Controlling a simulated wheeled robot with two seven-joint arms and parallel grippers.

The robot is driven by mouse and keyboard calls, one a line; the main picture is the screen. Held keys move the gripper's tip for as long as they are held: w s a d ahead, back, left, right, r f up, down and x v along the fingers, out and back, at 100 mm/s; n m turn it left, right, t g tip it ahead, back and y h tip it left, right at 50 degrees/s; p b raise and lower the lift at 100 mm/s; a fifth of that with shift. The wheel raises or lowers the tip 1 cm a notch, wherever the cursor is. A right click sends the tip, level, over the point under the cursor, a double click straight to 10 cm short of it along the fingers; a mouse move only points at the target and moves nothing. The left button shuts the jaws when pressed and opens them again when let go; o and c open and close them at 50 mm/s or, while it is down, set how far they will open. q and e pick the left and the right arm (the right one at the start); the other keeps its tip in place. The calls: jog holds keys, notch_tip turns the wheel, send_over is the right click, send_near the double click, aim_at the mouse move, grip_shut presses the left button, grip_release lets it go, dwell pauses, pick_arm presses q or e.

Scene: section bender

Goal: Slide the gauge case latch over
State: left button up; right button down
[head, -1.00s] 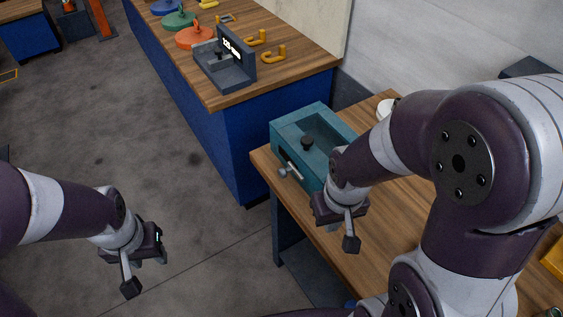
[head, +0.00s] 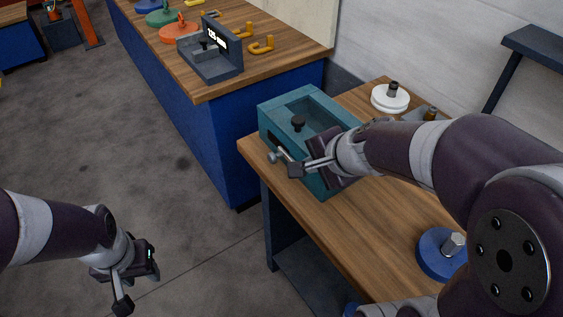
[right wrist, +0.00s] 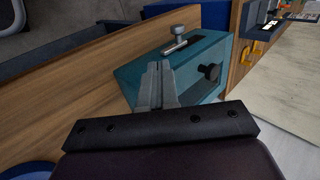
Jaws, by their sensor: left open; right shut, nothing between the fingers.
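The latch also shows in the right wrist view (right wrist: 177,37), at the case's far edge. My right gripper (head: 300,168) is shut and empty, just beside the front of the case and close to the latch; whether it touches is unclear. Its closed fingers (right wrist: 155,80) point toward the case. My left gripper (head: 128,285) hangs open over the floor at lower left.
A blue disc with a metal post (head: 440,252) and a white disc (head: 390,97) stand on the same table (head: 370,232). A blue bench behind holds a grey display device (head: 212,55), coloured discs and yellow hooks (head: 262,45). A dark shelf stands at upper right.

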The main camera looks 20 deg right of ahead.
aim_at(275, 160)
jog(key=b+x, duration=0.5)
jog(key=x, duration=0.5)
jog(key=shift+f, duration=0.4)
jog(key=shift+w+a+r+p, duration=0.1)
jog(key=shift+w+a+p, duration=0.1)
jog(key=shift+w, duration=0.4)
jog(key=shift+w+a+r+p, duration=0.1)
jog(key=shift+w+a+p, duration=0.15)
jog(key=shift+w, duration=0.3)
jog(key=shift+w+a+f, duration=0.2)
jog(key=shift+w, duration=0.4)
jog(key=shift+w+a+r, duration=0.1)
jog(key=shift+w+a, duration=0.05)
jog(key=shift+w, duration=0.2)
jog(key=w, duration=0.2)
jog(key=w+a+p, duration=0.1)
jog(key=w, duration=0.1)
jog(key=shift+a+p, duration=0.2)
jog(key=shift+p, duration=0.1)
